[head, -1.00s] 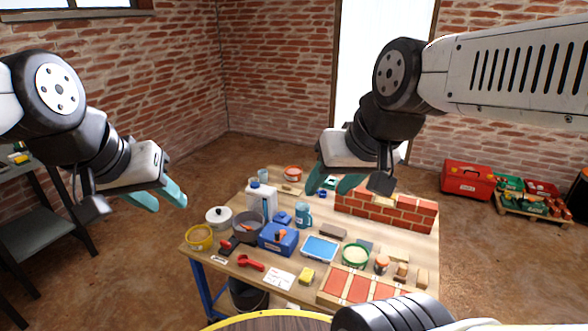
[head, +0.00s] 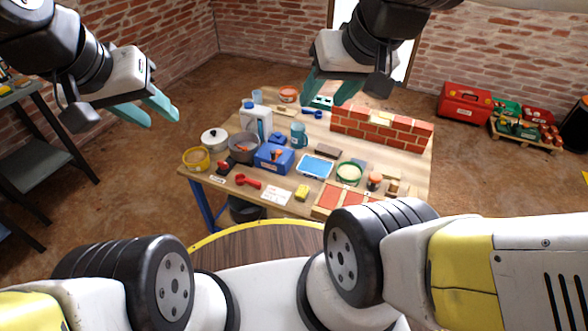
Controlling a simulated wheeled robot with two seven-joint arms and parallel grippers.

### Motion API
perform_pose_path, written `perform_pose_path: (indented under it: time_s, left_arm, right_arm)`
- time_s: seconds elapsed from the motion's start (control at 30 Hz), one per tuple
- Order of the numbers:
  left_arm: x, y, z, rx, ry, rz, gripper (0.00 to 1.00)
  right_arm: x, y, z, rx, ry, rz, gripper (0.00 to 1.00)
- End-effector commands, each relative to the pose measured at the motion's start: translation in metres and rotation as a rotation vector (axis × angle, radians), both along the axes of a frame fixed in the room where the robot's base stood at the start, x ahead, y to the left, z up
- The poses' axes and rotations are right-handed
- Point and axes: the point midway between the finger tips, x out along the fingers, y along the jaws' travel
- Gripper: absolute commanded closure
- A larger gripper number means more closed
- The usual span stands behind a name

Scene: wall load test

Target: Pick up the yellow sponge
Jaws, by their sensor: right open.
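The yellow sponge (head: 302,192) lies near the front edge of the wooden table (head: 408,172), between a white paper card and a red brick panel. My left gripper (head: 163,113) hangs empty in the air left of the table, its teal fingers apart. My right gripper (head: 326,92) is open and empty above the back of the table, well behind and above the sponge. Nothing covers the sponge.
A white card (head: 276,194) and red tool (head: 248,181) lie left of the sponge. A blue toolbox (head: 274,157), blue tray (head: 315,166) and green round sieve (head: 349,173) stand behind it. A small brick wall (head: 381,129) stands at the back right.

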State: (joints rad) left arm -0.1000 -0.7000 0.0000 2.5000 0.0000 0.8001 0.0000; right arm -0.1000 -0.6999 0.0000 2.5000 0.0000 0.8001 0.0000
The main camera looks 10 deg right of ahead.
Motion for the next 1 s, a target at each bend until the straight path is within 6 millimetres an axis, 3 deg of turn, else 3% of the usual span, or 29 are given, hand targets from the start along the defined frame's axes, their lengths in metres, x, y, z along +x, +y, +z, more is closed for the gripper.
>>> perform_pose_path:
  time_s: [0.13,0.23,0.47,0.67,0.77,1.0]
  left_arm:
    - [0.0,0.0,0.0,0.0,0.0,0.0,0.64]
    - [0.0,0.0,0.0,0.0,0.0,0.0,0.64]
    - [0.0,0.0,0.0,0.0,0.0,0.0,0.64]
    - [0.0,0.0,0.0,0.0,0.0,0.0,0.64]
    - [0.0,0.0,0.0,0.0,0.0,0.0,0.64]
    - [0.0,0.0,0.0,0.0,0.0,0.0,0.64]
  right_arm:
    - [0.006,0.0,-0.001,0.003,0.011,-0.007,0.49]
    - [0.023,-0.001,-0.005,0.013,0.042,-0.031,0.49]
    - [0.098,-0.004,-0.039,0.048,0.166,-0.146,0.49]
    - [0.163,-0.007,-0.097,0.062,0.273,-0.26,0.49]
    - [0.191,-0.008,-0.135,0.063,0.325,-0.316,0.49]
    - [0.24,-0.013,-0.248,0.046,0.44,-0.449,0.49]
